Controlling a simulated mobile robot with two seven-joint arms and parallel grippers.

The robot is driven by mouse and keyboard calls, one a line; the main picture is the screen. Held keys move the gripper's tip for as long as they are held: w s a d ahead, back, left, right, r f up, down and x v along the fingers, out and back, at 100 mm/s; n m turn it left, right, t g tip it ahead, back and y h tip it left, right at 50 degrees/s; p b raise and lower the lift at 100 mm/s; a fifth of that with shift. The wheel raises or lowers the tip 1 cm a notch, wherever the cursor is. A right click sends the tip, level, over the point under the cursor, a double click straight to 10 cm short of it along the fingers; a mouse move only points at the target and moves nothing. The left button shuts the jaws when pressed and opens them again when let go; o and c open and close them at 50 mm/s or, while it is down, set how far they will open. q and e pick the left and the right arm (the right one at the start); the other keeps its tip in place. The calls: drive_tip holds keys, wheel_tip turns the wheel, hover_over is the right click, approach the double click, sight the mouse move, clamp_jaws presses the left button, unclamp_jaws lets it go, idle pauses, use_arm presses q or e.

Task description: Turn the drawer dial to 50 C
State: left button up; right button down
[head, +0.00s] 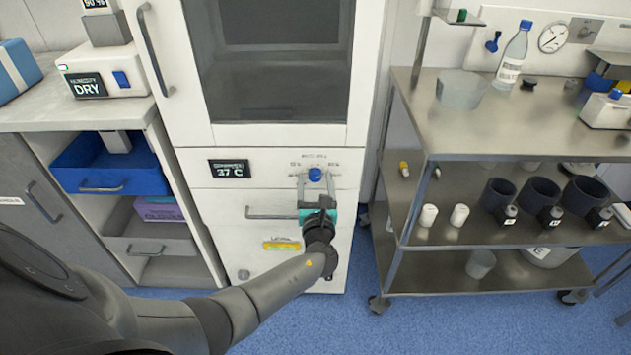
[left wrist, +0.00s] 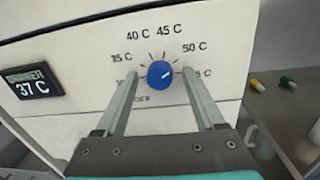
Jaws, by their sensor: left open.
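The blue drawer dial (left wrist: 160,74) sits on the white drawer front, ringed by printed marks including 35 C, 40 C, 45 C and 50 C, with OFF below. A small pale mark on the knob points to the right; its exact setting is hard to tell. The dial also shows in the head view (head: 315,175). The drawer display (left wrist: 33,83) reads 37 C, and shows in the head view (head: 229,169). My left gripper (head: 316,182) is open, its fingers on either side of the dial with a gap at each side. My right gripper is out of view.
A drawer handle (head: 270,216) and a yellow label (head: 282,245) are below the dial. A steel cart (head: 440,140) with bottles and dark cups stands to the right. A counter with a blue bin (head: 85,178) is at the left.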

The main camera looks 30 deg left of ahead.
use_arm(q)
drive_tip(key=shift+s+d, duration=0.1)
drive_tip(key=shift+s+d, duration=0.15)
drive_tip(key=shift+s, duration=0.1)
drive_tip(key=p+v, duration=0.4)
drive_tip(key=v, duration=1)
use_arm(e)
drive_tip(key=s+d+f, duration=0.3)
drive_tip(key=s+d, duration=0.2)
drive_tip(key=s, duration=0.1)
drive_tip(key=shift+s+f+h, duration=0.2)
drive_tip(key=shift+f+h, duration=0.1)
use_arm(q)
drive_tip(key=shift+s+d, duration=0.1)
drive_tip(key=shift+s, duration=0.05)
